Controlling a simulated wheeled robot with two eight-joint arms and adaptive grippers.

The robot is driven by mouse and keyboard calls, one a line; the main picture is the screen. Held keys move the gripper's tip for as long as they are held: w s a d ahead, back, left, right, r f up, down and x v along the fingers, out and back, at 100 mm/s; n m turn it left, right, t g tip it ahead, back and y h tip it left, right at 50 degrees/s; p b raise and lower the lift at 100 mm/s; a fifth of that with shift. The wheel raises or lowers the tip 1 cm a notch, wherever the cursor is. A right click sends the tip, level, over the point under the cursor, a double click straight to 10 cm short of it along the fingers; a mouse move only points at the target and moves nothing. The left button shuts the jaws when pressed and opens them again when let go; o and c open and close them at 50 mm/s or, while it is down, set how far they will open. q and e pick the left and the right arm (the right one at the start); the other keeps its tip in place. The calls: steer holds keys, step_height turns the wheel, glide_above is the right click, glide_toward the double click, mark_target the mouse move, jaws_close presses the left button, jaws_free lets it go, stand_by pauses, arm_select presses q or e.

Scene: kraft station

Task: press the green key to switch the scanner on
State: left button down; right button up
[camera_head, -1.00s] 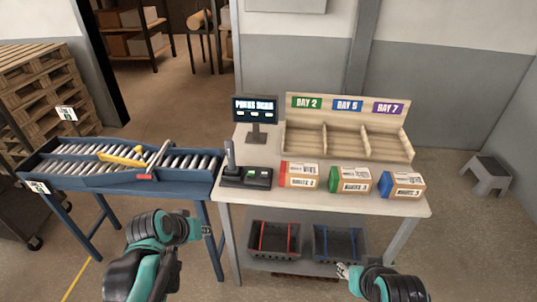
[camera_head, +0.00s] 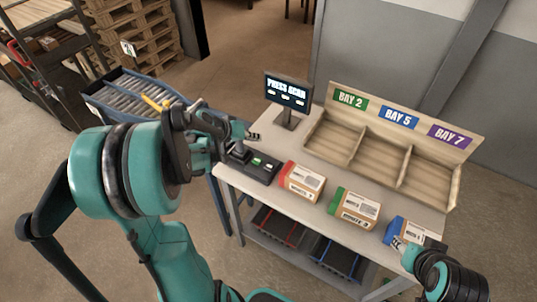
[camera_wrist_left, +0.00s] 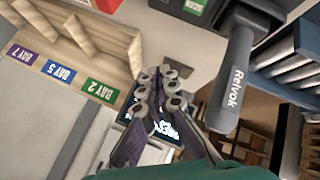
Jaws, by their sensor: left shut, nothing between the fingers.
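The black scanner base (camera_head: 248,168) stands at the left end of the table, with a small green key (camera_head: 257,161) on top. In the left wrist view the scanner's grey handle marked Relvok (camera_wrist_left: 233,80) stands right of the fingers, and a green patch on the black base (camera_wrist_left: 195,5) shows at the top edge. My left gripper (camera_head: 254,136) is shut and empty, above and behind the scanner, apart from the key; its fingers (camera_wrist_left: 160,72) show closed together. My right gripper (camera_head: 397,243) is by the blue-ended box (camera_head: 418,235); its jaw state is unclear.
The monitor (camera_head: 288,90) reading "PRESS SCAN" stands behind the scanner, close to my left gripper. A red-ended box (camera_head: 303,182) and a green-ended box (camera_head: 353,208) stand to the right. The wooden bay rack (camera_head: 395,120) is behind. A roller conveyor (camera_head: 110,98) lies left.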

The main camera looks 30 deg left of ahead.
mark_target(255, 161)
arm_select(q)
steer(key=shift+s+a, duration=0.1)
steer(key=shift+s, duration=0.05)
step_height(255, 161, down, 9)
steer(key=b, duration=0.7)
stand_by(1.4)
steer(key=shift+f+b, duration=0.35)
steer(key=shift+b, duration=0.15)
steer(key=shift+f+b, duration=0.45)
steer(key=shift+f, duration=0.05)
stand_by(0.4)
stand_by(0.4)
steer(key=shift+r+p, duration=0.75)
steer(key=shift+r, duration=0.25)
